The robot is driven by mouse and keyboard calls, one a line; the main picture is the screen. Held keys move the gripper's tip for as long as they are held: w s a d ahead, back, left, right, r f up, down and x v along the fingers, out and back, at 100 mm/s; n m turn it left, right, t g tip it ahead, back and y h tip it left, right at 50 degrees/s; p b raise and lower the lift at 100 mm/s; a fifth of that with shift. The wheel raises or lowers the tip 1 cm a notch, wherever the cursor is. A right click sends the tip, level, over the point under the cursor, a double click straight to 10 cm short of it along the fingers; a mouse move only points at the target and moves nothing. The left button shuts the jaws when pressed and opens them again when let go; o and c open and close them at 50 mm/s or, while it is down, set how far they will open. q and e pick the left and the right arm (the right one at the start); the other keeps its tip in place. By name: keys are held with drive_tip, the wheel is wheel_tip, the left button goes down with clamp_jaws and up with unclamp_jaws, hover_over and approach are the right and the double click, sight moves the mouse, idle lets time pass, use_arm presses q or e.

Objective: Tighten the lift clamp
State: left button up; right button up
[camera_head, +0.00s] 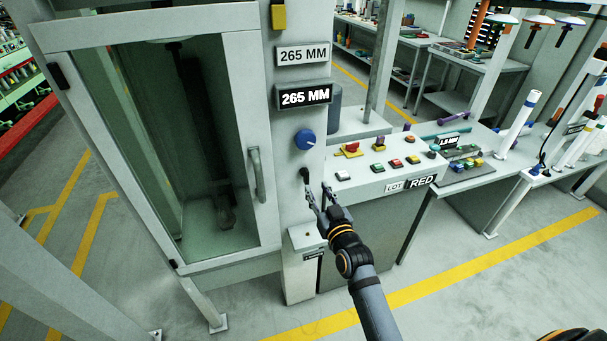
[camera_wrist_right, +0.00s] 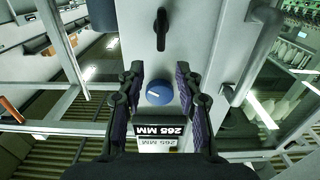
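A small black lever (camera_head: 305,174), which looks like the lift clamp, is on the grey column below the blue knob (camera_head: 305,139). In the right wrist view the lever (camera_wrist_right: 161,30) hangs along the panel, beyond the fingertips, and the blue knob (camera_wrist_right: 159,93) shows between the fingers. My right gripper (camera_head: 319,191) is open and empty, just below and right of the lever in the head view, apart from it as far as I can tell. Its spread fingers also show in the wrist view (camera_wrist_right: 159,68). My left gripper is not in view.
Two signs (camera_head: 303,54) (camera_head: 306,95) above the knob both read 265 MM. A glazed cabinet door with a handle (camera_head: 256,174) stands left of the column. A button console (camera_head: 384,166) labelled LOT RED lies to the right. Floor in front (camera_head: 460,255) is clear.

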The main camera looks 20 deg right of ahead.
sight(308, 174)
drive_tip(key=w+p, duration=0.2)
drive_tip(key=w, duration=0.7)
drive_tip(key=shift+w+a, duration=0.15)
drive_tip(key=shift+w, duration=0.25)
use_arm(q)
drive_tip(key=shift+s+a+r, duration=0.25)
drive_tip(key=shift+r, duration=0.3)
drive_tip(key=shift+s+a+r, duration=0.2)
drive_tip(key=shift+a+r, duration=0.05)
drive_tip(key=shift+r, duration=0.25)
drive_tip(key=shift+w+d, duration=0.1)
use_arm(e)
clamp_jaws()
